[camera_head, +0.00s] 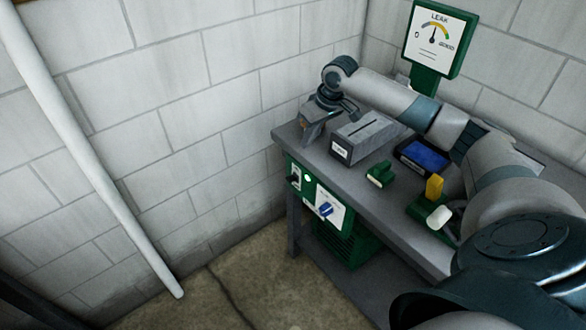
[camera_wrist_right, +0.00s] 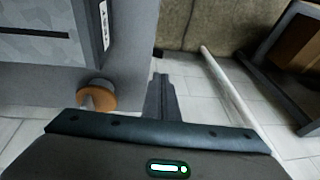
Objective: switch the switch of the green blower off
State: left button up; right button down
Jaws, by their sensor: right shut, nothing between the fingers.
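The green blower (camera_head: 345,240) sits under the grey workbench, its front panel facing the lower left. At the panel's upper left is a small dark switch (camera_head: 295,180); its position is too small to tell. A bright round lamp (camera_head: 308,178) is beside it. A white plate with a blue knob (camera_head: 326,209) is to the right. My right gripper (camera_head: 309,138) is shut and empty, pointing down at the bench's far left corner, above the switch and apart from it. Its closed fingers (camera_wrist_right: 160,97) also show in the wrist view. My left gripper is not in view.
The bench (camera_head: 385,215) carries a grey slotted box (camera_head: 368,138), a blue-topped box (camera_head: 425,156), a green block (camera_head: 380,174) and a yellow piece (camera_head: 434,187). An orange-brown disc (camera_wrist_right: 97,97) is beside my fingers. A white pipe (camera_head: 90,150) leans left; floor before the bench is clear.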

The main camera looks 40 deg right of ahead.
jog(key=p, duration=0.3)
send_near(289, 177)
jog(key=x, duration=0.5)
jog(key=shift+f, duration=0.25)
jog(key=shift+w, duration=0.1)
